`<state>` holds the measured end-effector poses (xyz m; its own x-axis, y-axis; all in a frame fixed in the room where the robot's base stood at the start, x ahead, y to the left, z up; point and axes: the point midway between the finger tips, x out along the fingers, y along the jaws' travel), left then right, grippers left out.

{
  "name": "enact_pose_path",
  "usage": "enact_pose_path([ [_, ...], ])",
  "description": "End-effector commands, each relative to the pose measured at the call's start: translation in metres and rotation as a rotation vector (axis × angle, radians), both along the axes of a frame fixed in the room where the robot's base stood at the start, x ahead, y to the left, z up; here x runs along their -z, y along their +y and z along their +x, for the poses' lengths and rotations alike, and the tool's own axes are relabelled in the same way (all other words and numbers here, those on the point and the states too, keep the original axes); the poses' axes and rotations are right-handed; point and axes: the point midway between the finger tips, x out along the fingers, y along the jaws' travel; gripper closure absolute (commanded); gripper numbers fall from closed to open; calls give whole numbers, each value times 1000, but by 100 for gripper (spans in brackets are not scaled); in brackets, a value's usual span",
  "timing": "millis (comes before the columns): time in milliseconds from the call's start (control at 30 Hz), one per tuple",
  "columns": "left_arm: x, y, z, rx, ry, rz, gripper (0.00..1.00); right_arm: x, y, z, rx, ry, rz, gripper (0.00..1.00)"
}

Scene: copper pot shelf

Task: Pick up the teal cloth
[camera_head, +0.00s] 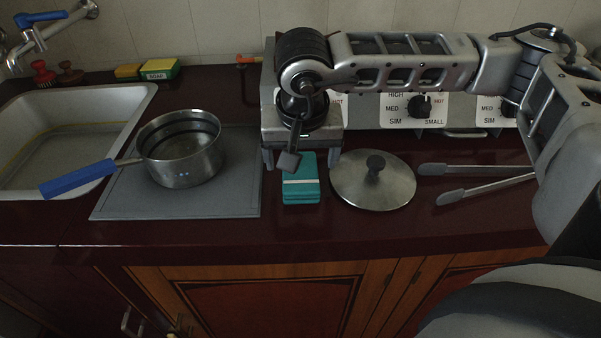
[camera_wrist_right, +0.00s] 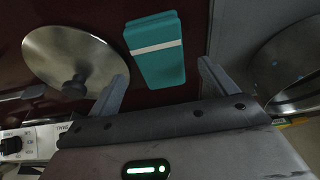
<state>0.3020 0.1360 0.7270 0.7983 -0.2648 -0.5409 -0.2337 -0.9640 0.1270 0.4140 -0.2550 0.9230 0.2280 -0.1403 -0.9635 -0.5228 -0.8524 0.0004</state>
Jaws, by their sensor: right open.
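The teal cloth (camera_head: 300,183) is a folded block with a pale stripe and lies on the dark red counter between the grey mat and the pot lid. My right gripper (camera_head: 302,160) is above the counter at the cloth's far end, its jaws apart. In the right wrist view the cloth (camera_wrist_right: 155,50) shows ahead of the gap between the two fingers (camera_wrist_right: 160,80), with nothing gripped. The far end of the cloth is partly hidden by the gripper in the head view. My left gripper is not in view.
A metal lid (camera_head: 374,181) lies just right of the cloth, with tongs (camera_head: 480,185) beyond. A saucepan (camera_head: 181,150) with a blue handle stands on the grey mat (camera_head: 235,180) at left. A stove panel with knobs (camera_head: 420,106) is behind. The counter's front strip is clear.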

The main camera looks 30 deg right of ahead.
Motion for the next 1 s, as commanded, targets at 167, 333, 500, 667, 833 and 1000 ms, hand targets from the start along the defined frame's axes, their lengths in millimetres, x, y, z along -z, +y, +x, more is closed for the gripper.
enact_pose_path([
  [167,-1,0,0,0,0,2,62,22,-3,5,0,1,0,15],
  [333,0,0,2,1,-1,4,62,27,-4,7,0,0,0,15],
  [500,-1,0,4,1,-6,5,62,27,-4,7,0,0,0,29],
  [667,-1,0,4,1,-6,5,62,26,-4,7,0,0,0,64],
  [833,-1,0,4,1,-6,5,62,26,-4,7,0,-1,1,64],
  [1000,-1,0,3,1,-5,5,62,23,-4,7,1,-2,0,64],
])
